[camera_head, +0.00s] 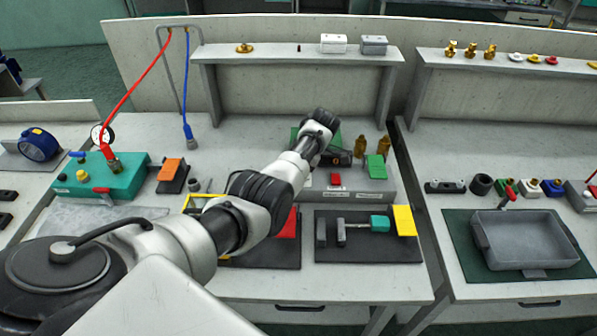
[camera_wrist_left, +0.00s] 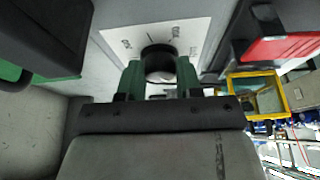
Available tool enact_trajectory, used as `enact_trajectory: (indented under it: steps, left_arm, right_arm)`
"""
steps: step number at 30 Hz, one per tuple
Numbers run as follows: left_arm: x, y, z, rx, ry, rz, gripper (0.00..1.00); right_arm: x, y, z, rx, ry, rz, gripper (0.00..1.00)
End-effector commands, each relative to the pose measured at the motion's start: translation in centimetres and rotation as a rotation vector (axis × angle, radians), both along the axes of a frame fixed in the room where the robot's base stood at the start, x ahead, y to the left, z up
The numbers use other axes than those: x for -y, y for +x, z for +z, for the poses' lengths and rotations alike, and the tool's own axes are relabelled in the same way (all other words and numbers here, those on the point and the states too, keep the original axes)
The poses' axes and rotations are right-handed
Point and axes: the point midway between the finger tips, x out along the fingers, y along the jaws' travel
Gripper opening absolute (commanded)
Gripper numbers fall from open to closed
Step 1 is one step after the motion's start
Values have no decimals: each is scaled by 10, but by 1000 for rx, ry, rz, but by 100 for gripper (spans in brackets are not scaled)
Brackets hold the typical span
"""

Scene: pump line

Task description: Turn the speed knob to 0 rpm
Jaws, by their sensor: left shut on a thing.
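The speed knob (camera_wrist_left: 160,52) is a dark round knob on a white dial plate (camera_wrist_left: 198,28) with small markings, which I cannot read clearly. In the left wrist view my left gripper (camera_wrist_left: 160,78) has its two green fingers on either side of the knob and is shut on it. I cannot make out a pointer on the knob. In the head view my left gripper (camera_head: 335,157) is at the grey control box (camera_head: 350,197), and my arm hides the knob and dial. My right gripper is in neither view.
A black mat (camera_head: 330,255) with tools lies in front. In the wrist view a yellow frame (camera_wrist_left: 258,96) shows at right.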

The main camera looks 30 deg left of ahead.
Motion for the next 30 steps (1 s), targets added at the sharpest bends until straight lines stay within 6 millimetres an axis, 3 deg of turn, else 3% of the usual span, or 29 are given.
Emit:
enact_trajectory:
  steps: [18,19,23,24,30]
  left_arm:
    - [-1,0,1,0,1,46,11]
    - [-1,0,1,0,1,46,36]
    - [-1,0,0,0,1,46,56]
    - [-1,0,0,0,1,46,60]
    - [0,0,0,0,0,45,60]
  right_arm:
    - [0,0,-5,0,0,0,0]
    - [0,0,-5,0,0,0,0]
    - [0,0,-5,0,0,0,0]
    - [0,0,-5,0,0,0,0]
    - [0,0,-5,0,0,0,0]
